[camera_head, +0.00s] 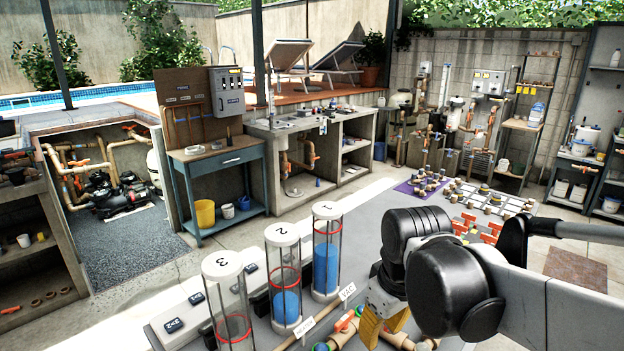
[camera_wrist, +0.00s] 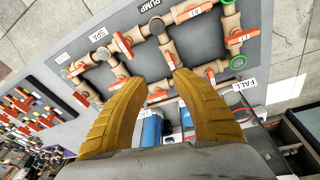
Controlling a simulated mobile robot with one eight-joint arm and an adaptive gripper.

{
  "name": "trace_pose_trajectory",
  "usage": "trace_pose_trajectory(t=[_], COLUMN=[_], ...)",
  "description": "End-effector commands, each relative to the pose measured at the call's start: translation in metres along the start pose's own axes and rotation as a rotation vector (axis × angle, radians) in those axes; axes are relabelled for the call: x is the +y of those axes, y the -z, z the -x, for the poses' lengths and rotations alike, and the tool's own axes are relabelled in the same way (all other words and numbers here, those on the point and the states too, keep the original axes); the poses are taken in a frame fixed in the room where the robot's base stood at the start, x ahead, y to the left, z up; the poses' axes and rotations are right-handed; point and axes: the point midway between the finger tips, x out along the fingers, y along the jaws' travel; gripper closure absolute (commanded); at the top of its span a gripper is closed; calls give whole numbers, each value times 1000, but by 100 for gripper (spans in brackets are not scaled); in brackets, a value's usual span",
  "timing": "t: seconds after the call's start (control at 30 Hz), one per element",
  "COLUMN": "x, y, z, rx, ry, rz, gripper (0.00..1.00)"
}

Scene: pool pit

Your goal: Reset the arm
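My gripper (camera_wrist: 158,80) shows two yellow fingers in the wrist view, spread apart with a clear gap and nothing held between them. In the head view the gripper (camera_head: 383,318) hangs below my black and grey arm at the lower right, and its fingertips are partly cut off by the lower edge. In the wrist view a pipe panel (camera_wrist: 85,30) with tan pipes and red valve handles lies beyond the fingers. A red handle (camera_wrist: 171,60) appears near the right fingertip; I cannot tell whether they touch.
Clear cylinders marked 1 (camera_head: 326,255), 2 (camera_head: 284,290) and 3 (camera_head: 228,310) stand on the bench left of my gripper; 1 and 2 hold blue liquid. A blue worktable (camera_head: 217,160) stands farther back. Pipe parts (camera_head: 480,225) cover the bench's far end behind my arm.

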Motion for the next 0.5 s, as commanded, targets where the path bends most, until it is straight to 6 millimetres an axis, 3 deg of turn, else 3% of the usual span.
trace_pose_trajectory(t=[0.03,0.3,0.5], x=[2,8,10], y=[-14,-68,-91], z=[6,24,24], rx=[36,256,369], ry=[-18,-104,-134], rz=[-53,-350,-486], gripper=[68,68,68])
